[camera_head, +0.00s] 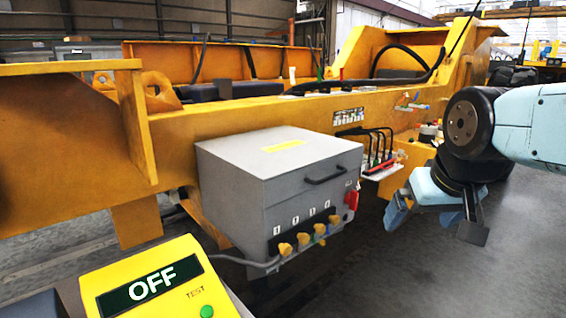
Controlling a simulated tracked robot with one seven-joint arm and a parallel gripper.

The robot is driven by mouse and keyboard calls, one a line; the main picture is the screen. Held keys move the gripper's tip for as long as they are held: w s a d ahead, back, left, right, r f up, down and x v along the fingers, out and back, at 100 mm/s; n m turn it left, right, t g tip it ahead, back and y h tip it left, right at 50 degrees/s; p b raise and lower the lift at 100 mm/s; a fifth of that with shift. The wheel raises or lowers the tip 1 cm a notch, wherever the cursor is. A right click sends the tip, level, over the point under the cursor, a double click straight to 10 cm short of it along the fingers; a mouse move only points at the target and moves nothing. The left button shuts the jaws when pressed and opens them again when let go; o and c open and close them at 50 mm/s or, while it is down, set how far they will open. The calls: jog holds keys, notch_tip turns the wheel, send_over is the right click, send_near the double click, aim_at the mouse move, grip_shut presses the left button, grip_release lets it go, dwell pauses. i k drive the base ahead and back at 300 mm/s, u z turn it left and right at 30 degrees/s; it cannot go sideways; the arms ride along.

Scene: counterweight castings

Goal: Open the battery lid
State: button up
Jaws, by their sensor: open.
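The grey battery box (235,203) is fixed to the side of the yellow machine frame. Its lid (240,148) lies flat and shut on top, with a yellow label (283,146). A dark bar handle (325,174) sits on the front face near the top edge. A red part (351,198) sits on the box's right front corner. My gripper (436,221) is to the right of the box, pointing down, with its fingers apart and nothing seen between them. It is clear of the lid and handle.
Several orange knobs (303,240) stick out of the box's lower front, with a grey cable (250,263). A bracket with dark cables and red parts (380,165) juts from the yellow frame (270,120). A yellow panel reading OFF (150,288) stands front left. Floor (420,280) right of the box is clear.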

aim_at(269, 167)
jog(key=k, duration=1.15)
jog(key=u, duration=0.8)
jog(key=i, duration=1.2)
jog(key=z, duration=0.05)
